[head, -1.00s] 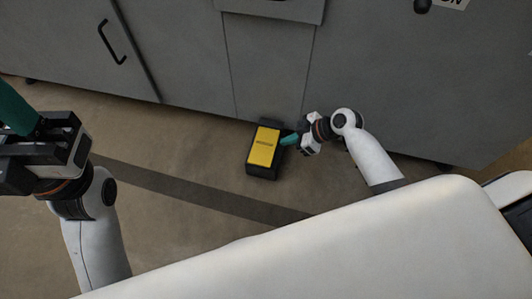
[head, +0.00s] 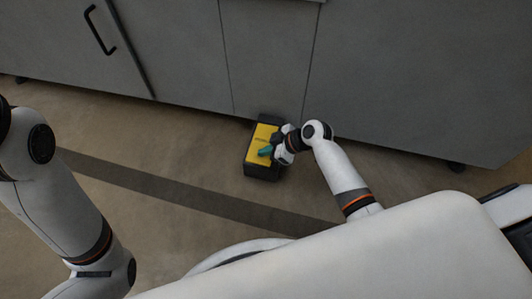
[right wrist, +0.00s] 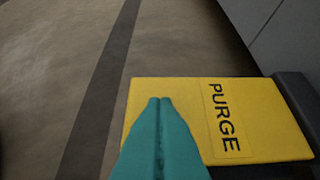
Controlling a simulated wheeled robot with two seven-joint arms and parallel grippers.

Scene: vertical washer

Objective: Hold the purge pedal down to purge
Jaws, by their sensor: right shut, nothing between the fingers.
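The purge pedal (head: 260,143) is a yellow plate on a black base on the floor, in front of the grey washer. In the right wrist view the yellow plate (right wrist: 262,115) carries the word PURGE. My right gripper (head: 266,150) has teal fingers and is over the pedal's right part in the head view. In the right wrist view its fingertips (right wrist: 160,100) are together, empty, and over the plate beside the lettering. I cannot tell whether they touch the plate or whether it is pressed. My left gripper is out of view; only its arm shows at the left.
The grey washer front (head: 270,60) rises just behind the pedal, with a black door handle (head: 100,30) at the upper left. A dark stripe (head: 180,195) crosses the brown floor. The floor left of the pedal is clear.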

